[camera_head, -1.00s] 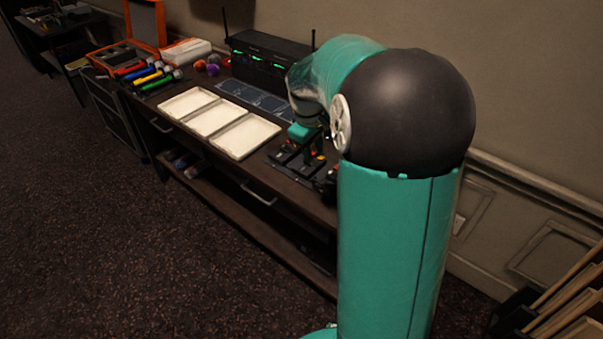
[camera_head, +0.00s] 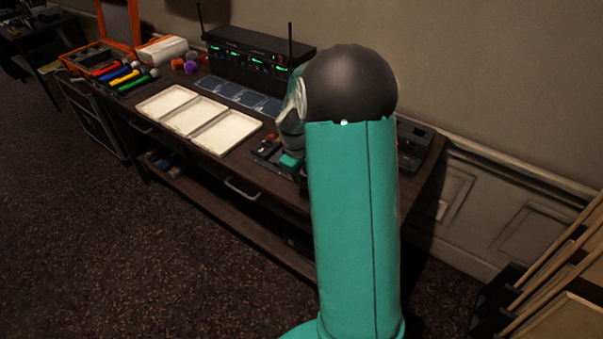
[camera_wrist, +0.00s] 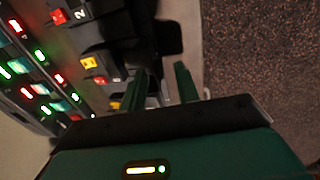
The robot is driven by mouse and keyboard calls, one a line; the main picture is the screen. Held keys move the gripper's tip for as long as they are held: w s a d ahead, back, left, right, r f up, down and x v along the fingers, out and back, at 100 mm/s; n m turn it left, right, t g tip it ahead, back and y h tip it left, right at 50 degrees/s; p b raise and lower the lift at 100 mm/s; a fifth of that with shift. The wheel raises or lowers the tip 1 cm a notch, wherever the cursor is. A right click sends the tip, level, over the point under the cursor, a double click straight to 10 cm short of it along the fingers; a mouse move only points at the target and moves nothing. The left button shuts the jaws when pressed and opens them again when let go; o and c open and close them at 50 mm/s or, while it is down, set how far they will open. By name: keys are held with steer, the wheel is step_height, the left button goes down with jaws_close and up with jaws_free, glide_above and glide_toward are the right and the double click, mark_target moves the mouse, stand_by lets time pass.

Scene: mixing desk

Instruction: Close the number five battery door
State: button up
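In the wrist view, my gripper (camera_wrist: 161,82) shows two green fingers spread apart with nothing between them. To the left of the fingers is a row of dark units with coloured tags. One has a red tag (camera_wrist: 58,16) beside a white 2 (camera_wrist: 80,14), another a yellow tag (camera_wrist: 89,63) with a dark mark. Another yellow tag (camera_wrist: 115,105) shows close to the left finger. I cannot read a number five, and cannot tell which door is its own. The left finger is close to the dark units; contact is unclear. In the head view my arm hides most of this spot.
The desk (camera_head: 215,82) holds three white trays (camera_head: 200,118), a black receiver (camera_head: 255,60) with green lights and antennas, and coloured microphones (camera_head: 125,75). A dark device (camera_head: 415,140) sits at the desk's right end. The carpet (camera_head: 130,240) in front is clear.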

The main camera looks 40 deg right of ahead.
steer(key=shift+f, duration=0.2)
jaws_close()
steer(key=shift+w+d+r+y, duration=0.1)
steer(key=shift+d+r+y, duration=0.05)
steer(key=shift+d+y, duration=0.15)
steer(key=d+y, duration=0.1)
steer(key=d+g+y, duration=0.1)
steer(key=y, duration=0.1)
steer(key=shift+w+r, duration=0.15)
steer(key=shift+w, duration=0.2)
steer(key=d+y, duration=0.1)
steer(key=d+g+y, duration=0.1)
steer(key=y, duration=0.1)
steer(key=shift+w, duration=0.4)
steer(key=y, duration=0.1)
steer(key=d+g+y, duration=0.1)
steer(key=d+f+y, duration=0.1)
steer(key=shift+w+y, duration=0.3)
steer(key=shift+w+d+f+g+y, duration=0.15)
steer(key=shift+d+f+g+y, duration=0.15)
steer(key=shift+y, duration=0.4)
steer(key=shift+w+d+f+g+y, duration=0.15)
steer(key=shift+d+g+y, duration=0.25)
steer(key=shift+y, duration=0.3)
